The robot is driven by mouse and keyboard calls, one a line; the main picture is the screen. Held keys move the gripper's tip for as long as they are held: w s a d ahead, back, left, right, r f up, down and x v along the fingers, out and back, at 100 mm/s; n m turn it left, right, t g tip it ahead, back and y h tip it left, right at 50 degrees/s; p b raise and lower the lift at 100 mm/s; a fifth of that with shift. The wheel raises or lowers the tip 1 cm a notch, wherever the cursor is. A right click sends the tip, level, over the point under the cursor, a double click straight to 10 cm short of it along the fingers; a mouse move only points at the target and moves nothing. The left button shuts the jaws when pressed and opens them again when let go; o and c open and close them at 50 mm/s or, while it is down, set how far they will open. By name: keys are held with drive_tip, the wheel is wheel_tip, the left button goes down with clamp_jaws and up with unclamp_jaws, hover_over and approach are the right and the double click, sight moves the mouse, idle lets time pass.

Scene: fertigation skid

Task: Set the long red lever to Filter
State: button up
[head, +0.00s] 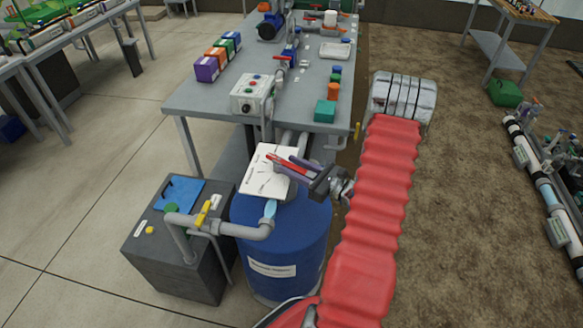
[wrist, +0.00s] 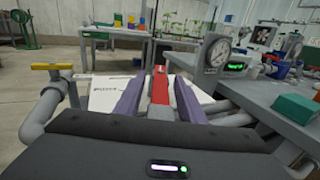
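The long red lever (head: 281,161) lies over a white label plate (head: 262,180) above the blue barrel (head: 282,240). In the wrist view the red lever (wrist: 160,88) runs between my two purple fingers, with a narrow gap on each side. My gripper (head: 292,168) is open around the lever and reaches in from the right. The white plate also shows in the wrist view (wrist: 103,92), partly behind the left finger. Its markings are too small to read, so the position the lever points at cannot be told. The lever's pivot is hidden.
A grey workbench (head: 190,98) behind carries a control box (head: 253,95) and colored boxes. A pressure gauge (wrist: 216,52) stands at right in the wrist view.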

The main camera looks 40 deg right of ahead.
clamp_jaws()
idle(0.5)
